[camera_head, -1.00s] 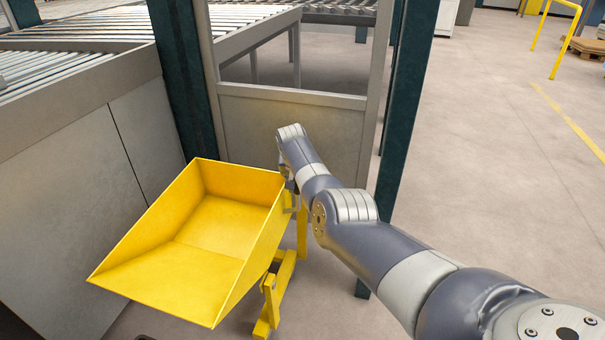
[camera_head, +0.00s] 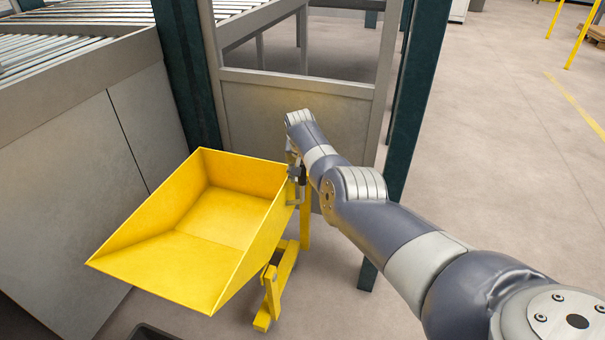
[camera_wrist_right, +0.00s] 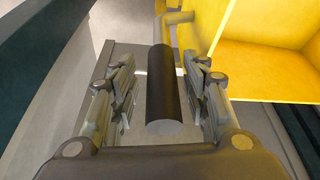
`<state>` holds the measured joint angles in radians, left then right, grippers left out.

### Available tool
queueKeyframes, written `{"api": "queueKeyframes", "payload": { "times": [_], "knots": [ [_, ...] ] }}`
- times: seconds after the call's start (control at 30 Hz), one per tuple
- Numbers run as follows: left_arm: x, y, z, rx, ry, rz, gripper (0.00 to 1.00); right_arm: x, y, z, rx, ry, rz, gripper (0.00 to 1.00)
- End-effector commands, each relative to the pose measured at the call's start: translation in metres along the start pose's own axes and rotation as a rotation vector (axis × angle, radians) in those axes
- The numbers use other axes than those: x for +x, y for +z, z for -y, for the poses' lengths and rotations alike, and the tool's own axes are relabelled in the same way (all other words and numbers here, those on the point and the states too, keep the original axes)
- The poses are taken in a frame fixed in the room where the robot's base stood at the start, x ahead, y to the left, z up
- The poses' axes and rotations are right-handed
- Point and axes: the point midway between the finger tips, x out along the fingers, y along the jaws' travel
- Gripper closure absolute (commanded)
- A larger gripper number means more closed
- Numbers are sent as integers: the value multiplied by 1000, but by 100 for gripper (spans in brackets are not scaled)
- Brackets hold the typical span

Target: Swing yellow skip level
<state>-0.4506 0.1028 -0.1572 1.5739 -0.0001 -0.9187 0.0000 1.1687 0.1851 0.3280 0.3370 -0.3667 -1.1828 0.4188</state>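The yellow skip (camera_head: 215,215) stands left of the middle in the head view, its sloping lip toward the lower left. Its exact tilt is hard to judge. It rests on a yellow stand (camera_head: 275,290). My right gripper (camera_head: 297,185) is at the skip's right rear corner. In the right wrist view, a dark cylindrical handle (camera_wrist_right: 164,90) lies between the fingers of my right gripper (camera_wrist_right: 160,70). The fingers look open, with a gap to the handle on the left. The skip (camera_wrist_right: 280,60) shows at the upper right there. My left gripper is not in view.
Grey machine panels (camera_head: 70,190) stand close left of the skip, and another panel (camera_head: 290,110) stands behind it. A dark green post (camera_head: 415,120) rises beside my right arm. A dark bin (camera_head: 150,333) shows at the bottom edge. Floor at the right is open.

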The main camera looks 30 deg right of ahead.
Motion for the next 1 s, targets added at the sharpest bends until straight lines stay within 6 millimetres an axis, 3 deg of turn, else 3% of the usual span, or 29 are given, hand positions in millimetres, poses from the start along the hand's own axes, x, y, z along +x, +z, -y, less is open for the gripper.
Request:
{"api": "queueKeyframes", "payload": {
  "times": [0.2,0.47,0.73,1.0],
  "knots": [
    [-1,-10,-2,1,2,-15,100,0,1,1,-1,-1,4,57],
    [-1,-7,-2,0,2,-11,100,-8,1,2,-2,1,4,57],
    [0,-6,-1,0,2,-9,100,-30,2,1,-2,0,3,57],
    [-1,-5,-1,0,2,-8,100,-71,0,2,-1,-2,0,57]
  ]
}}
